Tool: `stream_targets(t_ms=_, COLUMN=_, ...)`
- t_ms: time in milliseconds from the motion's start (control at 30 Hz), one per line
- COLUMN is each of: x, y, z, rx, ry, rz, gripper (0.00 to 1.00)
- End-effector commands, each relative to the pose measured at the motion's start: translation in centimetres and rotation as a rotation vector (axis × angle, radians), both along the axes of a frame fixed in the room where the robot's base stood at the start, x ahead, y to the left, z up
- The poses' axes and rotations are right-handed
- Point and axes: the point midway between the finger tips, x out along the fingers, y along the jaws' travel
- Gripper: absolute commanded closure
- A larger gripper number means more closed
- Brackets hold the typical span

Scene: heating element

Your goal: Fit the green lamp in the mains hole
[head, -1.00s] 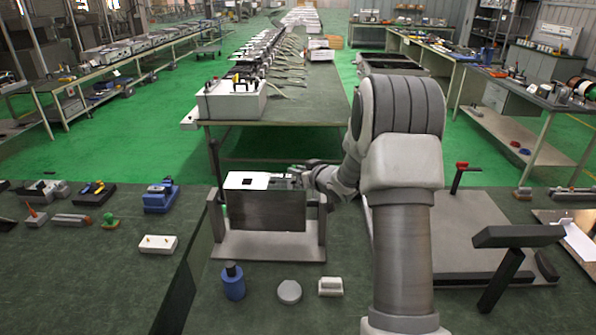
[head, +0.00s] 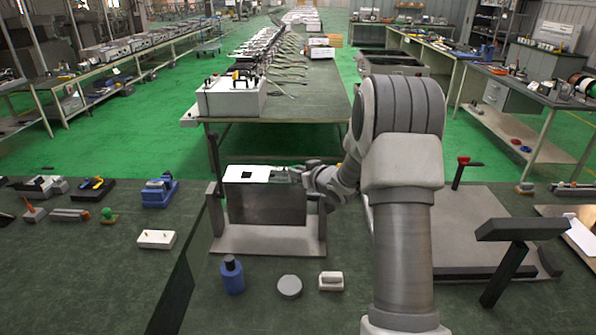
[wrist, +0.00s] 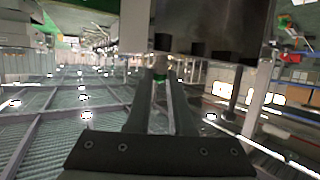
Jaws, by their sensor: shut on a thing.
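A dark upright panel (head: 265,203) stands in a grey frame on the bench, with a white plate (head: 240,172) on its top left. The plate has a black square opening (head: 247,176); I cannot tell whether it is the mains hole. My gripper (wrist: 161,80) is at the panel's top right edge in the head view, mostly hidden. In the wrist view its fingers are shut on a small green thing, probably the green lamp (wrist: 161,73). Its tip points toward dark square shapes (wrist: 162,42) along the panel's edge. I cannot tell whether it touches them.
A white box (head: 157,239), a green-topped part (head: 108,215) and several tools are at left. A grey platform (head: 450,225) is at right.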

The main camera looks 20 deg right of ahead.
Motion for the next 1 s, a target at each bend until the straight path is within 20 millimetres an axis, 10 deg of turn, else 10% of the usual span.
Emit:
stream_targets(t_ms=333, x=0.0, y=0.0, z=-1.0, rx=0.0, ry=0.0, rz=0.0, gripper=1.0)
stream_targets(t_ms=367, x=0.0, y=0.0, z=-0.8, rx=0.0, ry=0.0, rz=0.0, gripper=0.75)
stream_targets(t_ms=533, x=0.0, y=0.0, z=-0.8, rx=0.0, ry=0.0, rz=0.0, gripper=0.45)
stream_targets(t_ms=1000, x=-1.2, y=-0.3, z=-0.3, rx=-0.001, ry=-0.001, rz=-0.002, gripper=0.45)
